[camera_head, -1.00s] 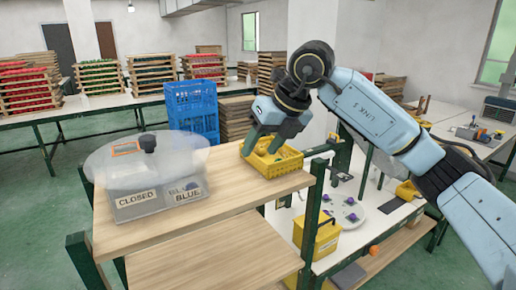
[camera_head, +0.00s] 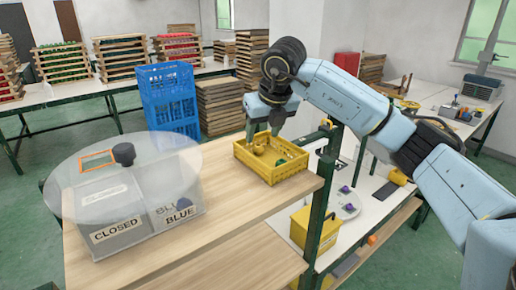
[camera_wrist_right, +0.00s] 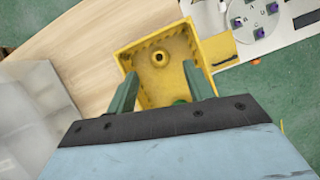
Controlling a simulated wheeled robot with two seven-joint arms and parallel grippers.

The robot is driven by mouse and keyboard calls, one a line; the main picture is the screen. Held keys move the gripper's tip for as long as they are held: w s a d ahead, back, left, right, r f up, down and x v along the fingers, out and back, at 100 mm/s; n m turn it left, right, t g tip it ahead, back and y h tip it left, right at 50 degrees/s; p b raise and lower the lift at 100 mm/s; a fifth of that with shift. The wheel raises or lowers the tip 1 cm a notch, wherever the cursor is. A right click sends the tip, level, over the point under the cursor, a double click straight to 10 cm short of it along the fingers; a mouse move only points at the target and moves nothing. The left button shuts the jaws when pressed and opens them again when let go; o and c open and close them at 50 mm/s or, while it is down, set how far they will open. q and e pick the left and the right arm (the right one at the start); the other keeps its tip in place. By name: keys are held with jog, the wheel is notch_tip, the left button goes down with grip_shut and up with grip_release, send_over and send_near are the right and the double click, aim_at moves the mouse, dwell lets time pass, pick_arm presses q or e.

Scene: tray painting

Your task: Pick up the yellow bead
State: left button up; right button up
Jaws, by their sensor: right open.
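A yellow crate (camera_head: 270,178) stands on the upper wooden shelf, toward its right end. My right gripper (camera_head: 264,128) is over the back part of the crate, pointing down. In the right wrist view my gripper (camera_wrist_right: 160,84) is open, with its two green fingers apart and nothing between them. The yellow bead (camera_wrist_right: 159,58), round with a dark hole, lies on the floor of the crate (camera_wrist_right: 130,62) beyond the fingertips. My left gripper is not in view.
A grey box (camera_head: 115,228) with "CLOSED" and "BLUE" labels stands left of the crate, under a clear round disc with a black knob (camera_head: 123,153). A green item (camera_wrist_right: 180,101) lies in the crate near the fingers. A blue crate stack (camera_head: 170,100) stands behind.

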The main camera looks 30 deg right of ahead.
aim_at(260, 147)
jog(key=shift+p+x, duration=0.45)
jog(key=shift+x, duration=0.4)
jog(key=x, duration=0.2)
jog(key=shift+w+f+p, duration=0.2)
jog(key=shift+f+p, duration=0.1)
jog(key=shift+w+f, duration=0.15)
jog(key=shift+f, duration=0.2)
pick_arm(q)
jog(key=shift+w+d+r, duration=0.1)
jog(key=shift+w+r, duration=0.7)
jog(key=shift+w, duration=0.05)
pick_arm(e)
jog(key=c, duration=1)
